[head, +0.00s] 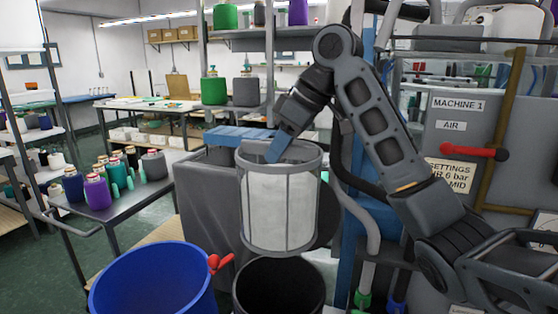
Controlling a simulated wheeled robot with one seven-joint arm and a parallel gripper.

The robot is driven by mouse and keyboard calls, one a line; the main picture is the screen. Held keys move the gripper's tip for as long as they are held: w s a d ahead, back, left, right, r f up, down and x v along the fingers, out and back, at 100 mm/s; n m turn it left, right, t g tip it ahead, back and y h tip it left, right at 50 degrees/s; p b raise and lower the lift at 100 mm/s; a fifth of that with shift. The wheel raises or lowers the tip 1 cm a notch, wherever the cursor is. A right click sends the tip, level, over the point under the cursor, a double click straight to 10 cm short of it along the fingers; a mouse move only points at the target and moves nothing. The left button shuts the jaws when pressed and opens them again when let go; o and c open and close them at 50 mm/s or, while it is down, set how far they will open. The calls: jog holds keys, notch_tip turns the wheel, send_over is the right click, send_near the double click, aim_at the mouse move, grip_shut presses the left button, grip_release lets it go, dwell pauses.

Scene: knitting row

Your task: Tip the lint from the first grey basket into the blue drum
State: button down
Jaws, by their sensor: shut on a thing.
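The grey basket (281,208), a cylinder with pale mesh-like sides and a grey rim, hangs upright near the middle of the head view. My gripper (274,152) is shut on its rim from above. The inside of the basket is mostly hidden, and I cannot make out lint in it. The blue drum (150,280) stands open at the lower left, lower than the basket and to its left. The part of its inside that I see is blue; its bottom is cut off.
A dark open bin (279,286) stands below the basket, right of the drum. A red handle-like thing (219,264) sits by the drum's rim. A cart with yarn cones (120,195) is at left. The machine panel (470,150) with a red lever (475,151) stands at right.

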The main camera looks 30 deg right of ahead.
notch_tip(320, 180, up, 13)
dwell(1.0)
jog(key=shift+f, duration=0.1)
dwell(0.4)
